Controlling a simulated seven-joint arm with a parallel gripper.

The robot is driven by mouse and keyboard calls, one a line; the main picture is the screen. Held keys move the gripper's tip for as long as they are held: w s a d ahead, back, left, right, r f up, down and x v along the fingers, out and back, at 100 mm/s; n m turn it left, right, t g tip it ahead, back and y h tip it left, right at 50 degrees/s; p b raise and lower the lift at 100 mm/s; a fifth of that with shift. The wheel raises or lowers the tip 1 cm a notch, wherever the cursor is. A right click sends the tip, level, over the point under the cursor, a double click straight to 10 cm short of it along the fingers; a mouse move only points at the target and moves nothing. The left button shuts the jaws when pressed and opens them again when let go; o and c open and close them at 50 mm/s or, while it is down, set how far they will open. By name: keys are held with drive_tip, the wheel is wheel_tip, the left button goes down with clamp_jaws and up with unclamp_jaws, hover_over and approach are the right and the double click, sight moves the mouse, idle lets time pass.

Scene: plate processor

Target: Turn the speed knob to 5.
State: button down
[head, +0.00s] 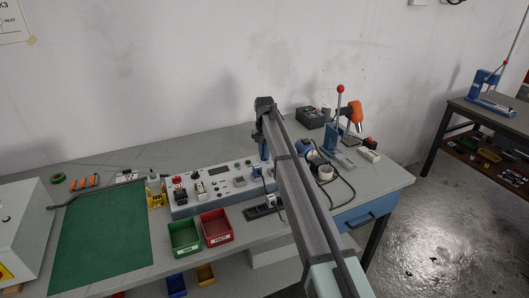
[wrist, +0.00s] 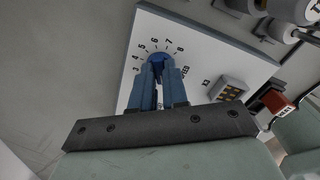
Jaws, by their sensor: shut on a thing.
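The speed knob (wrist: 158,60) is blue and sits on a white panel (wrist: 205,50) in the wrist view. Printed numbers from 3 to 8 show around its far side, and a partly covered label ending in "EED" is to its right. My gripper (wrist: 161,72) has its two blue fingers closed on the knob from either side. The fingers and the gripper body cover the near part of the dial. I cannot make out the pointer, so the knob's setting cannot be read. In the head view, my arm blocks sight of the knob at the right part of the long control panel (head: 208,206).
A yellow-dotted connector block (wrist: 230,92) and a red labelled part (wrist: 275,102) lie right of the knob. On the bench, a green bin (head: 184,238) and a red bin (head: 216,227) stand before the panel. A blue lever press (head: 335,137) stands right of my arm.

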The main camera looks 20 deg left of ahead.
drive_tip(key=shift+m, duration=0.3)
drive_tip(key=m, duration=0.3)
drive_tip(key=shift+m, duration=0.3)
drive_tip(key=m, duration=0.3)
drive_tip(key=shift+m, duration=0.4)
drive_tip(key=m, duration=1)
drive_tip(key=shift+m, duration=0.4)
drive_tip(key=m, duration=0.3)
drive_tip(key=shift+s+m, duration=0.1)
drive_tip(key=shift+m, duration=0.2)
drive_tip(key=m, duration=0.3)
drive_tip(key=shift+m, duration=2.1)
